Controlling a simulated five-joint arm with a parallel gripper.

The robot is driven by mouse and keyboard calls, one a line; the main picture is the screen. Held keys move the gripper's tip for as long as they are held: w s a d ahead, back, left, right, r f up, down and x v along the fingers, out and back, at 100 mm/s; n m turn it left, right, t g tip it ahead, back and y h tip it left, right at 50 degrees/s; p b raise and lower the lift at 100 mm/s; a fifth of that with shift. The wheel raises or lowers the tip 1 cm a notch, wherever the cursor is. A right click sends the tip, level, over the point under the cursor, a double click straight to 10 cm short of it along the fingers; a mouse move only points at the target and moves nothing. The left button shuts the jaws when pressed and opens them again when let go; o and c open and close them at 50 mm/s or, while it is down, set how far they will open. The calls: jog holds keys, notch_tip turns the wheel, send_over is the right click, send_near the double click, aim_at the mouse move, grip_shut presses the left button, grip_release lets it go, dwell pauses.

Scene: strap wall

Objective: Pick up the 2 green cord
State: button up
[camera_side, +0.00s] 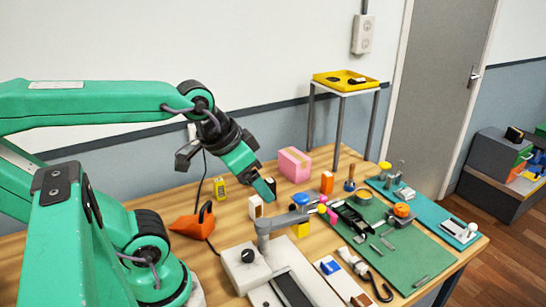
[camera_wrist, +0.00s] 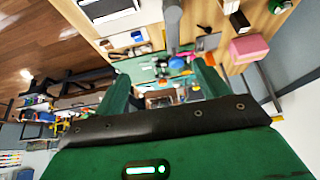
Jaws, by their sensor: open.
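I cannot make out a green cord in either view; small items on the table are too small to tell. My gripper (camera_side: 268,192) is in the air above the middle of the wooden table, pointing down and to the right in the side view. In the wrist view its two green fingers (camera_wrist: 160,80) are apart, with nothing seen held between them. A green mat (camera_side: 415,258) with small parts lies to the right of the gripper. A black curved cord or strap (camera_side: 382,288) lies at the table's front, and a dark cord (camera_side: 203,175) hangs by the wall.
A pink box (camera_side: 294,164) stands behind the gripper; it shows in the wrist view (camera_wrist: 248,48). An orange tool (camera_side: 192,224) lies left. A lamp-like grey post (camera_side: 264,235) stands close below. A yellow tray (camera_side: 345,80) sits on a rear stand.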

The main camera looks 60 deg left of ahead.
jog(key=shift+w, duration=0.1)
jog(key=w+a+f+m+g+y, duration=0.1)
jog(key=w+a+f+m+g, duration=0.15)
jog(key=w+a, duration=1.15)
jog(key=a+f+g, duration=0.1)
jog(key=a+f, duration=0.3)
jog(key=a, duration=0.3)
jog(key=a+f+m+g, duration=0.1)
jog(key=a+f, duration=0.4)
jog(key=a, duration=0.2)
jog(key=a+f+m+g+h, duration=0.1)
jog(key=a+f, duration=0.3)
jog(key=a, duration=0.3)
jog(key=shift+w+a+f, duration=0.15)
jog(key=shift+w+f, duration=0.05)
jog(key=shift+f, duration=0.15)
jog(key=shift+s+a+f, duration=0.1)
jog(key=shift+a+f, duration=0.15)
jog(key=shift+a, duration=0.05)
jog(key=shift+f, duration=0.15)
